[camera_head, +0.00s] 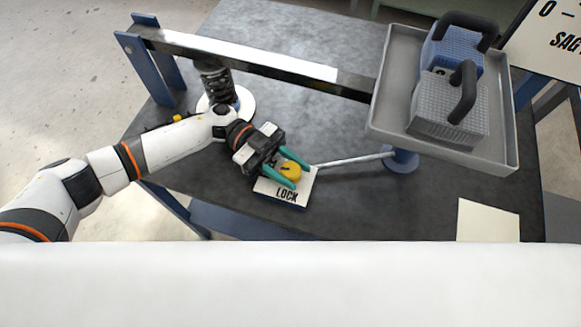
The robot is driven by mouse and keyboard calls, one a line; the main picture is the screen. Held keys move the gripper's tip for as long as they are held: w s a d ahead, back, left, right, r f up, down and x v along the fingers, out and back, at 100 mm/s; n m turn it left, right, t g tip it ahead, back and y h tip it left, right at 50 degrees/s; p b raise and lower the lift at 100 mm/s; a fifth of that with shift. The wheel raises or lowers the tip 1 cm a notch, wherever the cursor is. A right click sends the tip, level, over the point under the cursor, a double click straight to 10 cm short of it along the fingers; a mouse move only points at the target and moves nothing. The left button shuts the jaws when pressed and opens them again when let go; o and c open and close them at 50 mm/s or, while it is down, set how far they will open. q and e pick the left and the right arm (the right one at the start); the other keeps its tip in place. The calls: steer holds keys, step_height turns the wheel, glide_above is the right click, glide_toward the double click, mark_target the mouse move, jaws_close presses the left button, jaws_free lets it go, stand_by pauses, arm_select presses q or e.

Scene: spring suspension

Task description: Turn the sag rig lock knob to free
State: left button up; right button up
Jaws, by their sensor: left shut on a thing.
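The yellow lock knob (291,170) sits on a white plate (299,193) marked LOCK, near the front edge of the dark table. A dark mark shows on the knob's top, but I cannot read which way it points. My left gripper (287,173) reaches in from the left. Its two green fingers are on either side of the knob and shut on it. My right gripper is not in view.
A silver rod (350,159) runs from near the plate to a blue post (401,160). A long beam (240,57) and black spring (213,84) stand behind my left arm. A grey tray (505,150) at right holds two weights (448,112) with black handles.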

mark_target(291, 169)
arm_select(q)
steer(key=o, duration=1)
step_height(291, 169, up, 10)
steer(key=shift+r, duration=0.1)
